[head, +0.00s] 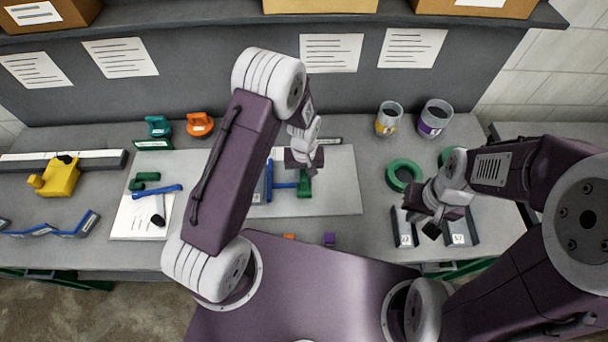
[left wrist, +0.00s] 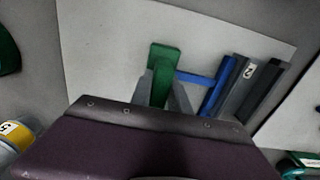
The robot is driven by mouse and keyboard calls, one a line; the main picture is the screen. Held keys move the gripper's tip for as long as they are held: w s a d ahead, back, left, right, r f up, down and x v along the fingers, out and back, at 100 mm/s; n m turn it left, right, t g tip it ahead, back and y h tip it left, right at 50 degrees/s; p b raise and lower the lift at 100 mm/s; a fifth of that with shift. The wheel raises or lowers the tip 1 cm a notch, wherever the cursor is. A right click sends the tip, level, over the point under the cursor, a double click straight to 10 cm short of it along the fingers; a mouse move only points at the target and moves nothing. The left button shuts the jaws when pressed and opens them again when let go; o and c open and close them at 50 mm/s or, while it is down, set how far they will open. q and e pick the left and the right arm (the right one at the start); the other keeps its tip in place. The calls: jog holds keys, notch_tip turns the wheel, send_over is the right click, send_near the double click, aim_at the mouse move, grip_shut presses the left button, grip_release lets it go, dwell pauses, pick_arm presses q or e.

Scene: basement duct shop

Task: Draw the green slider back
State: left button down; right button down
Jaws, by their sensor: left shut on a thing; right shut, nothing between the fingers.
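The green slider (head: 304,188) lies on the pale board (head: 335,198) in the middle of the bench. In the left wrist view the green slider (left wrist: 165,60) is a green block running down between my fingers. A blue rod joins its side to a blue bar (left wrist: 218,88) beside dark rails. My left gripper (head: 304,168) is shut on the green slider from above; in the left wrist view its fingers (left wrist: 162,92) stand on either side of it. My right gripper (head: 433,226) is shut and empty, above the dark labelled blocks at the right.
Dark labelled blocks (head: 404,228) lie under my right gripper. A green tape ring (head: 403,175) and two cups (head: 389,118) stand right of the board.

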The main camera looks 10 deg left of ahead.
pick_arm(q)
jog(key=shift+w+d, duration=0.1)
dwell(0.7)
